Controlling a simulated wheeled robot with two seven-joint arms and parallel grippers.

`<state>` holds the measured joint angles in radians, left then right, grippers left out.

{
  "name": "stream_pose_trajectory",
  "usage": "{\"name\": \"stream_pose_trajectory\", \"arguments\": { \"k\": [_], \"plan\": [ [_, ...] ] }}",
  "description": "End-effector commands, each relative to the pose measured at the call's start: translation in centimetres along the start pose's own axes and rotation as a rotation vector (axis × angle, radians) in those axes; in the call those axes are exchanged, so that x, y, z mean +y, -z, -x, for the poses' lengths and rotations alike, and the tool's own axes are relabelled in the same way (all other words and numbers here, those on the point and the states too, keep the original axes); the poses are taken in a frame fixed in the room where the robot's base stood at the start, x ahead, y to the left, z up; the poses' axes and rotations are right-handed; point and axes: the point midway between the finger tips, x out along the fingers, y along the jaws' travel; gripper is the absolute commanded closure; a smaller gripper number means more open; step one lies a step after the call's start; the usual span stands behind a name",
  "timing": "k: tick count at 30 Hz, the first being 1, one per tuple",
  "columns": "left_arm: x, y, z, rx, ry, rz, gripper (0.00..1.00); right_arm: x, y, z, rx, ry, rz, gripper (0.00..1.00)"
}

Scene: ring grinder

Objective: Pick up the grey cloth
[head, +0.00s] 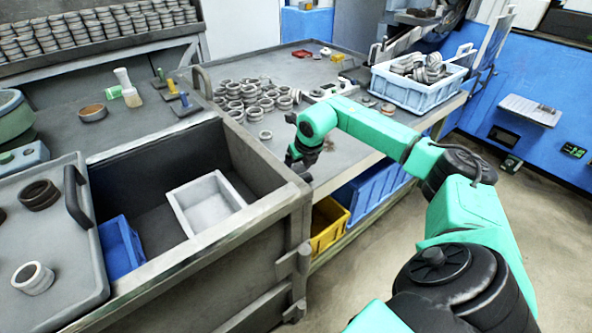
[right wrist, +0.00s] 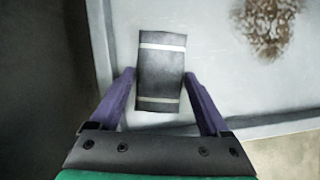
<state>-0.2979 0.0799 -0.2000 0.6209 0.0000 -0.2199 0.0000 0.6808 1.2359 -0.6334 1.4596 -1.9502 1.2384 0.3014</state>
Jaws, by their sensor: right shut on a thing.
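The grey cloth (right wrist: 161,62) is a dark folded rectangle with two pale stripes, in the middle of the right wrist view. My right gripper (right wrist: 158,78) has its two purple fingers on either side of the cloth and is shut on it. In the head view my right gripper (head: 302,170) is over the near edge of the workbench, and I cannot make out the cloth there. My left gripper is not in view.
Several metal rings (head: 240,97) are heaped on the workbench (head: 335,155). A light blue crate (head: 407,92) of parts stands at its right. A sunken bin with a white box (head: 206,203) and a blue box (head: 120,247) lies to the left.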

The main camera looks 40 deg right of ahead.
Motion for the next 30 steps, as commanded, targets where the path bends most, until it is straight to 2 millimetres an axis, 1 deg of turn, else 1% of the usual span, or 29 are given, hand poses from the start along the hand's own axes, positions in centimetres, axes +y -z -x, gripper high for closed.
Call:
{"name": "stream_pose_trajectory", "arguments": {
  "k": [5,8,11,14,18,22,25,27,30],
  "plan": [
    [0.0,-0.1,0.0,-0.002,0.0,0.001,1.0,0.0,-0.1,0.3,-0.001,0.0,0.0,0.73],
    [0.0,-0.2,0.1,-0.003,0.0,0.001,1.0,0.0,-0.6,1.1,-0.003,0.0,0.0,0.73],
    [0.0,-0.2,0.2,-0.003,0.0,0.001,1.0,0.0,-1.2,2.8,-0.004,-0.001,-0.001,0.73],
    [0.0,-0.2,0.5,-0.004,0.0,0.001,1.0,0.0,-2.5,5.6,-0.007,-0.002,-0.002,0.73],
    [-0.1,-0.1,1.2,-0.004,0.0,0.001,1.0,0.1,-4.7,10.9,-0.009,-0.004,-0.001,0.73],
    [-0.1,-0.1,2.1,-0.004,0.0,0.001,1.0,0.1,-6.3,15.0,-0.007,-0.003,-0.001,0.73],
    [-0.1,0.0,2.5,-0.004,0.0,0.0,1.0,0.1,-7.2,17.1,-0.004,-0.003,0.0,0.73],
    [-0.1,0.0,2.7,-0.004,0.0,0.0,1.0,0.0,-7.5,18.0,-0.003,-0.001,-0.001,0.73],
    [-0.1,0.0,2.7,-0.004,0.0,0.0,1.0,0.0,-7.7,18.5,0.0,0.0,0.0,0.73]
  ]
}}
